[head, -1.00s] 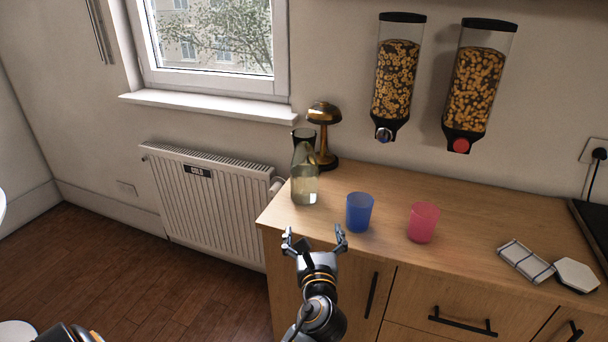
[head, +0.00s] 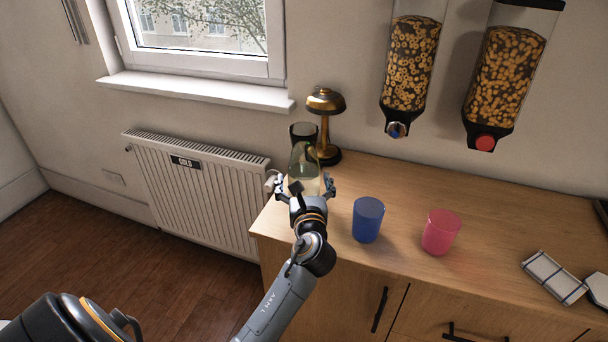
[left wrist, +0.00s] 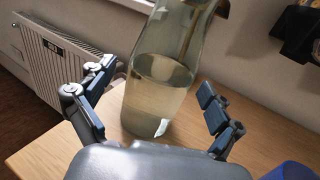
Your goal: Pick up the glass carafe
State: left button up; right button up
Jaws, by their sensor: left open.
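The glass carafe (head: 304,165) stands upright near the left end of the wooden counter, partly hidden by my left gripper in the head view. In the left wrist view the carafe (left wrist: 160,90) is see-through, greenish and partly filled with clear liquid. My left gripper (head: 305,186) is open, with one finger on each side of the carafe. My right gripper is not in view.
A blue cup (head: 368,220) and a pink cup (head: 441,233) stand to the right. Two cereal dispensers (head: 411,65) hang on the wall. A radiator (head: 200,190) is left of the counter.

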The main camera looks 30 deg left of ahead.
pick_arm(q)
jog(key=shift+x, duration=1.05)
jog(key=x, duration=0.5)
jog(key=shift+w+f, duration=0.15)
jog(key=shift+f, duration=0.1)
jog(key=shift+r, duration=0.1)
jog(key=shift+c, duration=0.9)
jog(key=c, duration=1.8)
grip_shut()
jog(key=shift+r, duration=0.2)
jog(key=shift+f, duration=0.1)
